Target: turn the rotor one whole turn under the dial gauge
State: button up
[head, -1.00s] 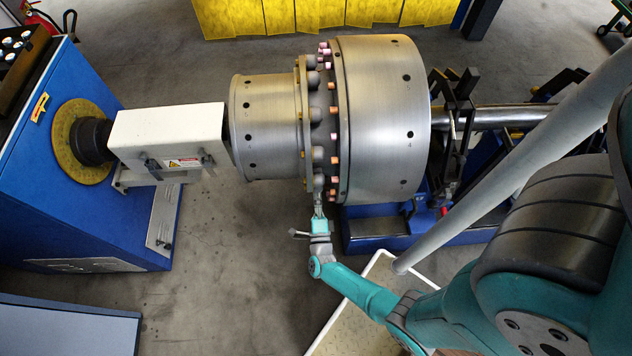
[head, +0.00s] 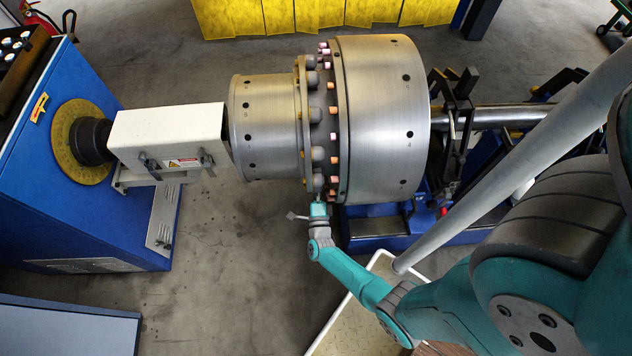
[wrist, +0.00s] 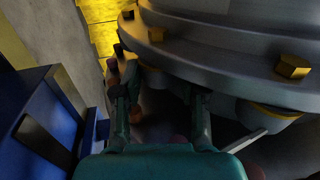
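The rotor is a large grey steel drum (head: 375,120) with a narrower drum (head: 265,125) on its left. Between them is a flange (head: 302,95) with rounded grey knobs and a ring of pink and copper pegs. My gripper (head: 317,196) is at the lower edge of this flange, its fingertips mostly hidden by the rotor. In the wrist view, the two fingers of my gripper (wrist: 158,105) stand apart under the flange rim. The gap between them is dark, and I cannot tell whether a knob or peg lies in it. I cannot make out the dial gauge.
A white housing (head: 170,135) joins the rotor to the blue drive cabinet (head: 85,220). Dark supports (head: 455,125) and a shaft (head: 510,115) are at the right. A pale tray (head: 350,330) lies below my arm. Floor left of my gripper is clear.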

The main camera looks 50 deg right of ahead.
jog(key=shift+w+d+f, duration=0.7)
jog(key=shift+d, duration=0.2)
jog(key=shift+w+d+f, duration=0.65)
jog(key=shift+w+d, duration=0.05)
jog(key=shift+d, duration=0.15)
grip_shut()
jog(key=shift+a+f, duration=0.1)
jog(key=o, duration=1)
grip_release()
jog(key=shift+o, duration=1)
jog(key=v, duration=1.2)
